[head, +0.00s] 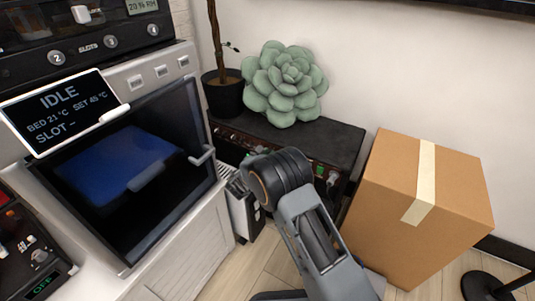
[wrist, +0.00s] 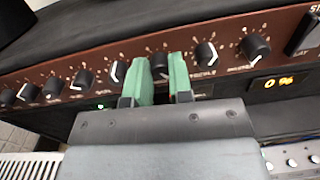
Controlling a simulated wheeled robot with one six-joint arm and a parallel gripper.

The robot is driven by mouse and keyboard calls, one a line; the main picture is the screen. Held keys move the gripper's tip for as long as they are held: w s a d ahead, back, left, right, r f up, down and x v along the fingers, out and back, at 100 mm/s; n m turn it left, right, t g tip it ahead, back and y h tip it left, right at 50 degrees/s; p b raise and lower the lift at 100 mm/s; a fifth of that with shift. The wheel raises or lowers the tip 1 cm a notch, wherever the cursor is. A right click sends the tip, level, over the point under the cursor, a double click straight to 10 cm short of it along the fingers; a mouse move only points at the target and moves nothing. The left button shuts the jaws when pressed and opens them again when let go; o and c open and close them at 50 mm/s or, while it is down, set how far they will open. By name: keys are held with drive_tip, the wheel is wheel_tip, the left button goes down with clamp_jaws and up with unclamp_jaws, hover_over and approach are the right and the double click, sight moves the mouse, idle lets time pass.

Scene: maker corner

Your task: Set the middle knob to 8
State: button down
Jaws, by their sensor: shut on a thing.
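A row of black knobs with white pointers runs along the brown-red front panel (wrist: 225,30) of a black unit, whose top (head: 335,140) shows in the head view. My gripper (wrist: 162,75) has its two green fingers on either side of one knob (wrist: 158,64) in the row and is shut on it. The fingers partly cover this knob, and I cannot read its pointer or the number it stands at. One neighbouring knob (wrist: 118,71) is just left of the fingers and another (wrist: 205,54) just right. In the head view my arm hides the fingertips.
A succulent (head: 285,83) and a potted plant (head: 223,92) stand at the unit. A cardboard box (head: 390,190) is close on the right. A machine with a dark glass door (head: 140,170) stands on the left.

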drive_tip(key=n+p, duration=0.7)
drive_tip(key=n, duration=0.3)
drive_tip(key=shift+n+p, duration=0.35)
drive_tip(key=shift+n, duration=0.15)
idle(0.3)
drive_tip(key=c, duration=1)
unclamp_jaws()
drive_tip(key=shift+p+v, duration=0.95)
drive_tip(key=shift+v, duration=2.85)
